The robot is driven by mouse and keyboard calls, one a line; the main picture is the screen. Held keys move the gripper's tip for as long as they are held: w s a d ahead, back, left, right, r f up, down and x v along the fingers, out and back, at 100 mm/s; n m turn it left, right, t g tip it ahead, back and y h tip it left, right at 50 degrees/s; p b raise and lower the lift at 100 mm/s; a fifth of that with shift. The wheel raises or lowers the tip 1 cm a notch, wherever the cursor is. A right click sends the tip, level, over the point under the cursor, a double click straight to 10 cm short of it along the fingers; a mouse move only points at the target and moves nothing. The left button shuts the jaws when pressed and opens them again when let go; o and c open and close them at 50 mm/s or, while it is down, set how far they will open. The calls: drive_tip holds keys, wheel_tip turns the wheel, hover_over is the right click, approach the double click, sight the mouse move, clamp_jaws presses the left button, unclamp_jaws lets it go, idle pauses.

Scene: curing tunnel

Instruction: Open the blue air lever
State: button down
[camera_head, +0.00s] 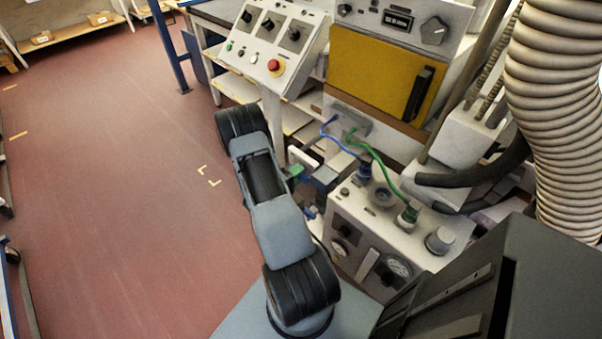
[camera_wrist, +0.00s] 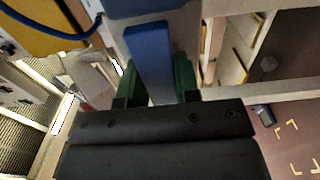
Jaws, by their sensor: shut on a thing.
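The blue air lever (camera_wrist: 149,60) is a flat blue bar in the middle of the wrist view. My gripper (camera_wrist: 152,85) has its two green fingers on either side of the bar, shut on it. The lever's near end is hidden behind the dark gripper body. In the head view my gripper (camera_head: 292,172) shows as a bit of green beside the blue and grey fittings left of the white gauge box; the arm hides part of this spot, and the lever's angle is hard to tell there.
The white gauge box (camera_head: 345,232) carries blue and green hoses close to my gripper. A control panel (camera_head: 272,48) with a red button stands behind, beside a yellow door (camera_head: 375,72). A thick ribbed duct (camera_head: 552,110) is at right. The red floor at left is clear.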

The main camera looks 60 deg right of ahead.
drive_tip(key=shift+w, duration=0.1)
drive_tip(key=c, duration=0.8)
unclamp_jaws()
drive_tip(key=shift+c, duration=0.2)
drive_tip(key=w+a, duration=0.2)
drive_tip(key=a, duration=1.1)
drive_tip(key=shift+a+b, duration=0.3)
drive_tip(key=shift+b, duration=0.05)
